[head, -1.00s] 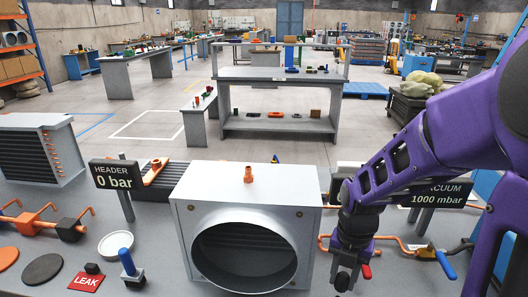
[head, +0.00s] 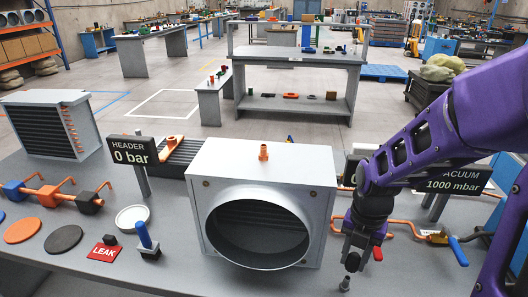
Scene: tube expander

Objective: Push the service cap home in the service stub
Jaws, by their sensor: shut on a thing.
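My gripper (head: 350,268) points down at the right of the grey box unit, just in front of its right side. It is shut on a small dark grey piece (head: 345,284) whose lower end sticks out below the fingers; it may be the service cap, but it is too small to be sure. An orange stub (head: 263,152) stands upright on top of the grey box (head: 200,165), apart from my gripper. I cannot tell whether this is the service stub. The box has a wide round opening in front.
A header sign (head: 134,151) reads 0 bar; a vacuum sign (head: 455,183) reads 1000 mbar. Orange pipework with a blue-handled valve (head: 457,250) lies right of my gripper. A red LEAK tag (head: 103,253), discs and a blue-handled tool (head: 143,236) lie at left.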

